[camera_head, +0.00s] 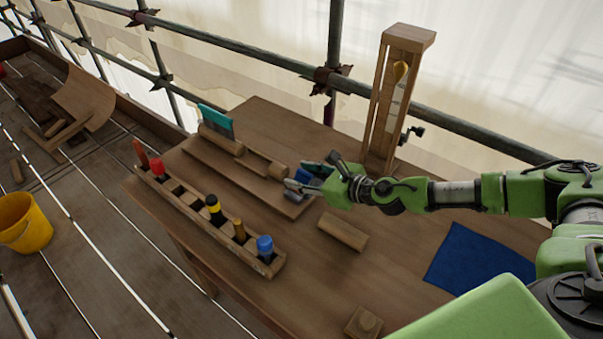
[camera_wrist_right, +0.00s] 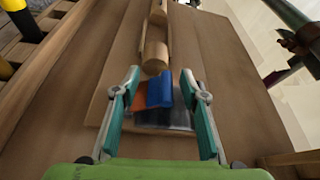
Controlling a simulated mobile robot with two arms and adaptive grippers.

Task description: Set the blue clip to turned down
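The blue clip (camera_head: 321,170) sits at the near right end of a wooden board on the workbench, partly hidden behind my right gripper (camera_head: 303,178) in the head view. In the right wrist view the blue clip (camera_wrist_right: 159,92) lies between the two teal fingers of my right gripper (camera_wrist_right: 160,78). An orange part shows at its left side and a grey plate below it. The fingers are spread, with gaps on both sides of the clip. I cannot tell whether the clip is turned up or down. My left gripper is not in view.
A teal piece (camera_head: 216,121) and wooden rollers (camera_head: 264,164) share the board (camera_head: 203,157). A rack (camera_head: 182,205) of coloured-handled tools runs along the bench's left edge. A wooden block (camera_head: 342,232), a blue cloth (camera_head: 477,258) and a tall wooden frame (camera_head: 379,110) stand or lie nearby.

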